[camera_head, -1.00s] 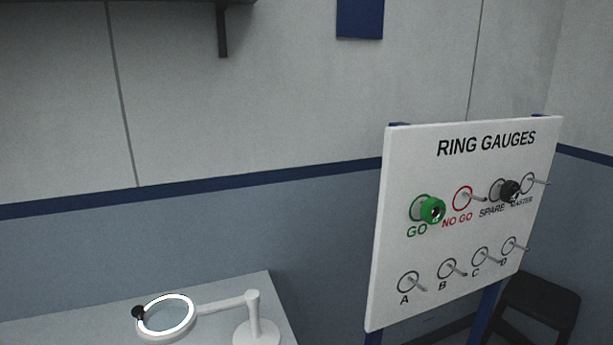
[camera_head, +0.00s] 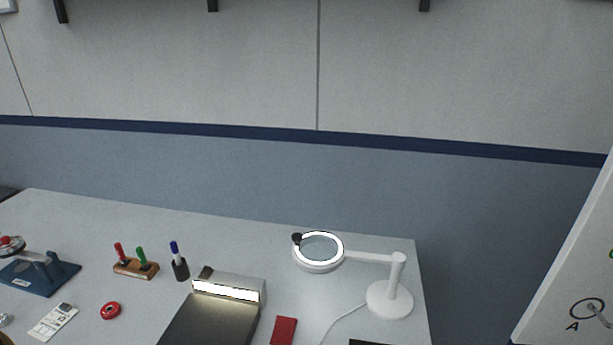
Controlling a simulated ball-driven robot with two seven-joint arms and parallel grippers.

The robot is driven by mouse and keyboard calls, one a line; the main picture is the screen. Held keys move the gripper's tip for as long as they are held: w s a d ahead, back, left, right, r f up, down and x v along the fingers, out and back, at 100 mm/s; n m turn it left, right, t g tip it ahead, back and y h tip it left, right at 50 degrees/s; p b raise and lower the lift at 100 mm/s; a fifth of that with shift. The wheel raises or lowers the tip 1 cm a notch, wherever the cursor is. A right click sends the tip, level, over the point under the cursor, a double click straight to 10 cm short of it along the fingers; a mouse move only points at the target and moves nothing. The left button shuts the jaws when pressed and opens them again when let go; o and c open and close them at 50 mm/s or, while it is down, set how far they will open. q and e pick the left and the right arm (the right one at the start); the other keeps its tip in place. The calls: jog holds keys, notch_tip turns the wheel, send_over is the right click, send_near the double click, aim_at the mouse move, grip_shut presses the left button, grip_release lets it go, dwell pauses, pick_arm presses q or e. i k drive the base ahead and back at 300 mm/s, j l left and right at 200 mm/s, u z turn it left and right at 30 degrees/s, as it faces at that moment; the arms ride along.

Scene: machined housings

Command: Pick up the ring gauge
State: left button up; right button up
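A small red ring (camera_head: 111,310) with a dark centre lies on the grey table at the lower left; it looks like a ring gauge. At the far right edge is part of the white gauge board (camera_head: 568,285), with the peg marked A (camera_head: 590,309) bare. A sliver of green (camera_head: 611,254) shows at the picture's edge; the rest of the board is out of view. Neither of my grippers is in view.
The table (camera_head: 220,222) also holds a ring-lit magnifier lamp (camera_head: 389,299), a lit dark device (camera_head: 215,310), a wooden holder (camera_head: 136,268) with red and green handles, a pen cup (camera_head: 180,267), a blue fixture (camera_head: 40,275), a white card (camera_head: 53,322) and a red block (camera_head: 284,330).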

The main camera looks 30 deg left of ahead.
aim_at(106, 312)
jog(key=u, duration=2.4)
jog(key=i+j+z, duration=0.1)
jog(key=j+z, duration=0.25)
jog(key=i+j+z, duration=0.1)
jog(key=z, duration=0.2)
jog(key=j+z, duration=0.35)
jog(key=i+j, duration=0.05)
